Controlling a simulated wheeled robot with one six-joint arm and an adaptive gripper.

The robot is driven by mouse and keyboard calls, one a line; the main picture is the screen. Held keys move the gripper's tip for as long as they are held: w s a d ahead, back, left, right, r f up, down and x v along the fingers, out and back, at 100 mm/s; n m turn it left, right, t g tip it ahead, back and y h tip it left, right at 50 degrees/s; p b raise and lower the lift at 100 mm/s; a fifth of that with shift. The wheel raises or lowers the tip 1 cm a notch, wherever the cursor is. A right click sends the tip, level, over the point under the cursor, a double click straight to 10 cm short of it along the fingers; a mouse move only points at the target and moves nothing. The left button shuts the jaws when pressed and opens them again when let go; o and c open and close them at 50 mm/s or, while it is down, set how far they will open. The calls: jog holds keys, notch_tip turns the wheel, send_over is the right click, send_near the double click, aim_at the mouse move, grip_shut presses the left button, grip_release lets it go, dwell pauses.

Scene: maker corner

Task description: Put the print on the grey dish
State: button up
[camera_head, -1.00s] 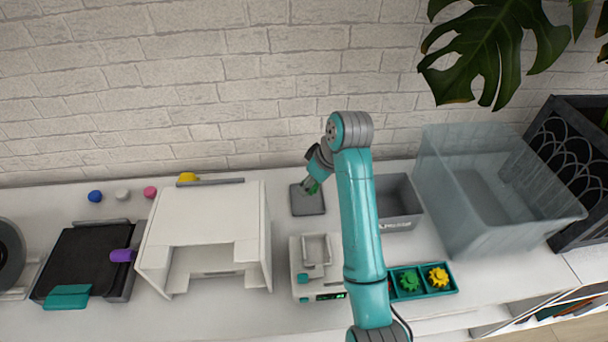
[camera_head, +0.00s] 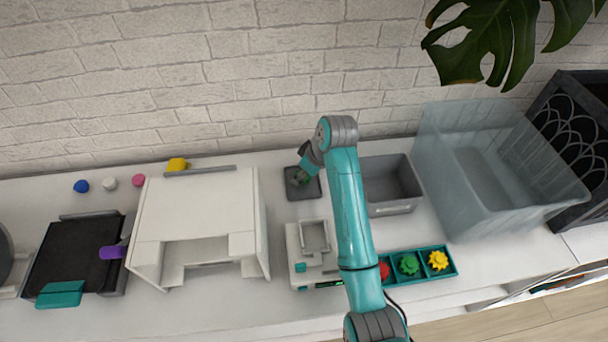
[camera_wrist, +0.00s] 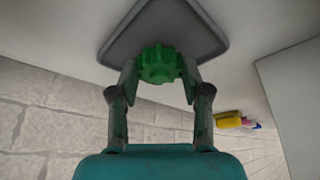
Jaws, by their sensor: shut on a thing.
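A green gear-shaped print (camera_wrist: 160,64) is between the fingertips of my gripper (camera_wrist: 160,80) in the wrist view. My gripper is shut on it. The flat, square grey dish (camera_wrist: 208,38) lies right behind the print in that view. In the head view the grey dish (camera_head: 306,192) sits near the wall, and my gripper (camera_head: 300,178) is over it. The print is mostly hidden there by my gripper. I cannot tell whether the print touches the dish.
A white box-like frame (camera_head: 195,215) stands left of the dish. A grey bin (camera_head: 392,187) and a large clear tub (camera_head: 490,180) are to the right. A small scale (camera_head: 300,262) with a tray is in front. A teal tray (camera_head: 425,277) holds red, green and yellow gears.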

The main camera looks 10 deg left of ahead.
jog(key=shift+f, duration=0.45)
jog(key=o, duration=0.9)
jog(key=shift+f, duration=0.1)
jog(key=shift+c, duration=0.2)
